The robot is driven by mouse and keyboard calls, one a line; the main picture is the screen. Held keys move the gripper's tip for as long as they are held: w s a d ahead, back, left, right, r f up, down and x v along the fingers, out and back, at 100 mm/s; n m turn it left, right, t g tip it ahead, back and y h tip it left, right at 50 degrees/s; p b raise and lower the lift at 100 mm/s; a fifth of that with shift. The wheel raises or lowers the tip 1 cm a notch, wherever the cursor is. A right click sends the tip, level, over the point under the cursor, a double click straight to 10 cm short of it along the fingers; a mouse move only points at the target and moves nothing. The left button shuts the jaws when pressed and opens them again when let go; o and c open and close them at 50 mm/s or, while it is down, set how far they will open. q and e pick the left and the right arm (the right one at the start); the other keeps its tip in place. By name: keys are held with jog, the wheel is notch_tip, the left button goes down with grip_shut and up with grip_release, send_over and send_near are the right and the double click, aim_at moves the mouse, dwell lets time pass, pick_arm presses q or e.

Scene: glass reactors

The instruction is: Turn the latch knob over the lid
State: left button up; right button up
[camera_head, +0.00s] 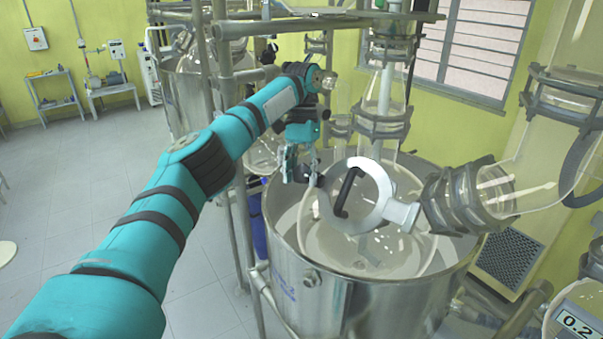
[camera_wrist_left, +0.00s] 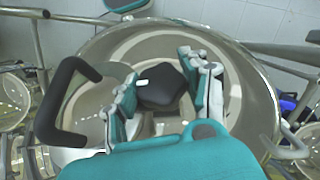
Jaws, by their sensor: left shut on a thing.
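The round steel lid (camera_head: 357,221) sits on the glass reactor, with a black bar handle (camera_head: 346,192) on top. The handle also shows at the left of the left wrist view (camera_wrist_left: 60,105). The black lobed latch knob (camera_wrist_left: 160,86) lies between the fingers of my left gripper (camera_wrist_left: 163,92), which is shut on it. In the head view my left gripper (camera_head: 300,163) points down at the lid's left edge. There the fingers largely hide the knob. My right gripper is in neither view.
The lid's reactor stands in an open steel vessel (camera_head: 345,303). A clamped glass neck (camera_head: 460,199) joins from the right, and glass columns (camera_head: 385,95) rise behind. Steel frame posts (camera_head: 226,70) stand close to my left arm.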

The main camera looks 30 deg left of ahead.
aim_at(302, 170)
pick_arm(q)
jog(key=shift+f, duration=0.2)
jog(key=o, duration=1.2)
jog(key=shift+r, duration=0.2)
jog(key=shift+s+d+r+v, duration=0.1)
jog(key=shift+s+d+v, duration=0.2)
jog(key=shift+v, duration=1.3)
jog(key=shift+s+d+r+v, duration=0.1)
jog(key=shift+s+v, duration=0.25)
jog(key=shift+v, duration=1.2)
jog(key=shift+s+d+r+v, duration=0.1)
jog(key=shift+s+d+v, duration=0.2)
jog(key=shift+v, duration=1.3)
jog(key=shift+a+f, duration=0.1)
